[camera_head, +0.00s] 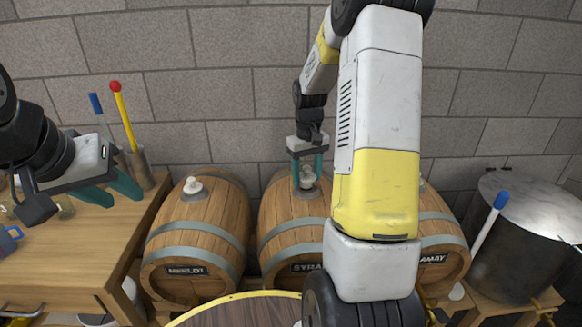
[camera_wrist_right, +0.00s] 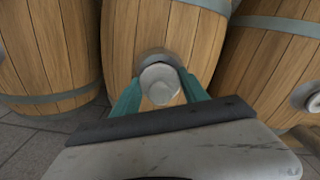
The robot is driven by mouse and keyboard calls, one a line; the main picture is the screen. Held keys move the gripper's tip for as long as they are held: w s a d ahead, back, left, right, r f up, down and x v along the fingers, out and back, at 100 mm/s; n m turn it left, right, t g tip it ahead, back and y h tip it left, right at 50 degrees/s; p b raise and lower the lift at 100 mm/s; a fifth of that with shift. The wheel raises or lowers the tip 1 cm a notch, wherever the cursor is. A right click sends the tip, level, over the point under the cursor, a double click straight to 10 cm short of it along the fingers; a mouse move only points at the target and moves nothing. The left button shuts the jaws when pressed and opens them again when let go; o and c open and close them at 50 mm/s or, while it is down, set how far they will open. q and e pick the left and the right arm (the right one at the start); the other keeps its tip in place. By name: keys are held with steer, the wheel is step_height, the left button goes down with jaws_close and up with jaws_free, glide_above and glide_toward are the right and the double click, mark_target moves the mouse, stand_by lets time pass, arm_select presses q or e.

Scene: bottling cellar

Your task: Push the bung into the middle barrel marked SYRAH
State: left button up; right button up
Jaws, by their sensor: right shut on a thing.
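The middle barrel (camera_head: 282,215) carries a dark plate reading SYRA, its end hidden by my right arm. My right gripper (camera_head: 308,168) points down over its top with teal fingers shut on a pale bung (camera_head: 307,178). In the right wrist view the bung (camera_wrist_right: 160,84) sits between the fingertips, in front of the grey ring (camera_wrist_right: 158,58) on the barrel (camera_wrist_right: 150,25). I cannot tell how deep the bung is in the hole. My left gripper (camera_head: 124,194) is open and empty above the wooden table at left.
The MERLOT barrel (camera_head: 197,238) at left has a pale bung (camera_head: 193,186) on top. A barrel ending in AMAY (camera_head: 440,236) stands at right, partly behind my arm. A metal pot (camera_head: 520,245) stands far right. The wooden table (camera_head: 75,250) holds tools in a cup.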

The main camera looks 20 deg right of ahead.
steer(key=shift+f, duration=0.7)
stand_by(0.7)
steer(key=shift+s+f, duration=0.1)
steer(key=shift+f, duration=0.15)
